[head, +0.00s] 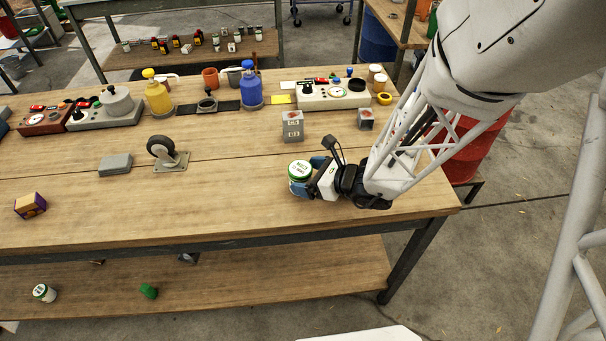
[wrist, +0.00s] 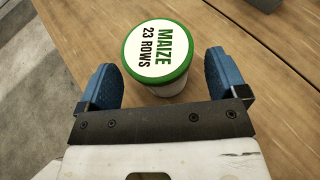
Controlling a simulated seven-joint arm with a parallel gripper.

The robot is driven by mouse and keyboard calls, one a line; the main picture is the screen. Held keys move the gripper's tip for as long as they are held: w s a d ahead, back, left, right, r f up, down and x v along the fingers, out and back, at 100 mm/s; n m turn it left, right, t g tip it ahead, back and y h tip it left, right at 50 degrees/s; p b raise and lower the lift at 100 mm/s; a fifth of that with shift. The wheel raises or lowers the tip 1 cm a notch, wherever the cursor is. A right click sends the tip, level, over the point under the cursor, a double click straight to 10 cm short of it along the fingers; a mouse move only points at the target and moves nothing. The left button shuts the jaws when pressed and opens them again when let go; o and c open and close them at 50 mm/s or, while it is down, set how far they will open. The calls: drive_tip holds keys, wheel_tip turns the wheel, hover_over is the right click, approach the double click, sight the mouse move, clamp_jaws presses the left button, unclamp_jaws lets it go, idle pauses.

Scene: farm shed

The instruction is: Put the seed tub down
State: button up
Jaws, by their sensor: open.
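The seed tub (head: 299,172) is a small white tub with a green-rimmed lid. It stands upright on the wooden bench top (head: 225,205), towards the front right. In the wrist view the seed tub (wrist: 157,55) shows its lid reading "MAIZE 23 ROWS". My gripper (head: 308,175) is low at the bench, reaching in from the right. In the wrist view its two blue fingers (wrist: 165,78) are spread apart, one on each side of the tub, with a visible gap on both sides. The tub's base is partly hidden by its lid.
A grey labelled box (head: 292,126) and a smaller grey box (head: 366,119) stand behind my gripper. A caster wheel (head: 163,152) and a grey block (head: 115,165) lie to the left. Bottles and instruments line the back. The front middle of the bench is clear.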

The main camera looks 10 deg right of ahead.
drive_tip(key=v, duration=0.9)
drive_tip(key=shift+d, duration=0.2)
drive_tip(key=shift+s, duration=0.2)
idle(0.6)
drive_tip(key=s+a+r+n+g+h, duration=0.3)
drive_tip(key=s+r+n+g, duration=0.4)
drive_tip(key=n, duration=0.7)
drive_tip(key=s+d+r+n+t+h, duration=0.1)
drive_tip(key=s+d+r+n+h, duration=0.2)
drive_tip(key=r+n+h, duration=0.1)
drive_tip(key=s+d+r+n+h, duration=0.3)
drive_tip(key=r+n+h, duration=0.1)
drive_tip(key=r+n, duration=0.3)
drive_tip(key=shift+d+r+t, duration=0.15)
drive_tip(key=shift+r+t, duration=0.25)
drive_tip(key=shift+r, duration=0.05)
drive_tip(key=shift+s, duration=0.15)
